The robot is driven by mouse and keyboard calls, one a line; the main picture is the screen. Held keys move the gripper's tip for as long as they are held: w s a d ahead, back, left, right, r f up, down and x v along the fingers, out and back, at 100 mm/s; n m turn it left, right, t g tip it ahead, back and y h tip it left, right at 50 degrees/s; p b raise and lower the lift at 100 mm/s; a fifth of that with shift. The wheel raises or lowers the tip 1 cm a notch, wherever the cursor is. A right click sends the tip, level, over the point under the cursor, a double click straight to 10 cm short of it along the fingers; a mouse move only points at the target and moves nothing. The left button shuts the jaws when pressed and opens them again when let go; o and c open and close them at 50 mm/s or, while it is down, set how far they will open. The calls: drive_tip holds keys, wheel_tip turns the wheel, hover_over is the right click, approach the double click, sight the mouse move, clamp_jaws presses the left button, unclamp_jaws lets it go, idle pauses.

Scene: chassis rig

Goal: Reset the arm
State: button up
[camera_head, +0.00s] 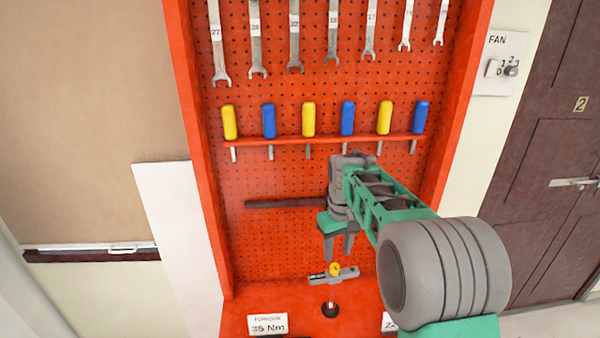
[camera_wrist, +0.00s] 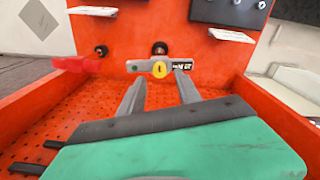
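My gripper (camera_head: 339,250) is at the front of the red pegboard, its two fingers pointing down. In the wrist view the fingers (camera_wrist: 160,78) are spread apart with nothing held between them. The piece seems to stand over a dark round hole (camera_head: 331,310) in the red ledge. My arm reaches in from the lower right.
The red pegboard (camera_head: 240,185) carries hanging wrenches (camera_head: 256,40) and a rack of yellow and blue screwdrivers (camera_head: 308,120). A dark bar (camera_head: 285,204) lies left of my wrist. Raised red side walls flank the board. A label (camera_head: 268,325) stands on the ledge. A fan switch (camera_head: 500,65) is right.

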drive_tip(key=s+r+m+t+b, duration=0.3)
drive_tip(key=s+t, duration=0.1)
drive_tip(key=s, duration=1.7)
drive_tip(key=shift+m, duration=0.4)
idle(0.6)
